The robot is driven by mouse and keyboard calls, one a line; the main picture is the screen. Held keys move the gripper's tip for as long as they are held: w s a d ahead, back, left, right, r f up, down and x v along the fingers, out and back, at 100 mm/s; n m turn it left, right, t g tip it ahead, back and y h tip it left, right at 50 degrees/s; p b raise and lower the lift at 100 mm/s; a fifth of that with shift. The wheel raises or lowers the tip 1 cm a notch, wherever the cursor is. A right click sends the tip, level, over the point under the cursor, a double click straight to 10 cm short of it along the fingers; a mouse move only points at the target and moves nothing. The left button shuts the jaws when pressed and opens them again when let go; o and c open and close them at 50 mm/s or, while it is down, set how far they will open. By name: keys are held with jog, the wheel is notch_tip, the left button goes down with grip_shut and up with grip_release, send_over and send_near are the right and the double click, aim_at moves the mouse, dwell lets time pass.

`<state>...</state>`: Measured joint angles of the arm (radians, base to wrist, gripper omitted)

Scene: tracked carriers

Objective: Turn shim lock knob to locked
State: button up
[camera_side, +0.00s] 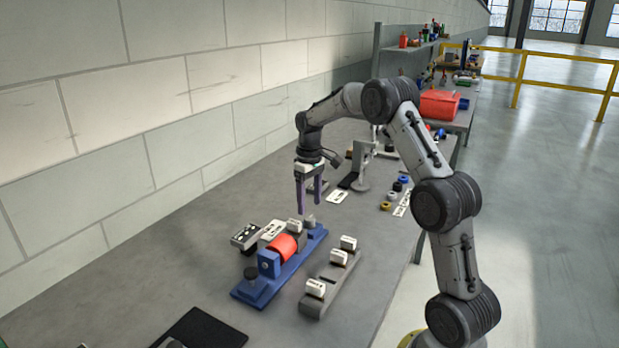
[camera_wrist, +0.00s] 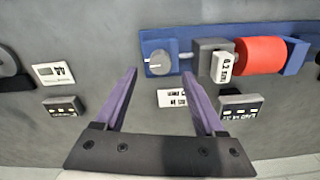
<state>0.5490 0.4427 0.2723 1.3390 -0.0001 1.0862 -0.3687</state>
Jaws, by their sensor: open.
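A blue fixture (camera_side: 262,291) lies on the bench and carries a red cylinder (camera_side: 284,247). It also shows in the wrist view (camera_wrist: 215,32). A round grey knob (camera_wrist: 158,65) with a white pointer line sits at one end of it; the line lies roughly sideways, towards the grey block. In the side view the knob (camera_side: 309,221) is at the fixture's far end. My gripper (camera_side: 311,204) is open, pointing down above that end. In the wrist view my gripper's purple fingertips (camera_wrist: 160,75) are apart with the knob between or just beyond them; contact cannot be told.
A grey block with a white tag (camera_wrist: 212,60) stands between knob and cylinder. A grey rail (camera_side: 326,287) with white tags lies to the right. Small label plates (camera_wrist: 172,97) lie on the bench. A stand (camera_side: 363,165) is behind my gripper.

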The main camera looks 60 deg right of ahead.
aim_at(309, 217)
notch_tip(309, 217, up, 9)
dwell(0.3)
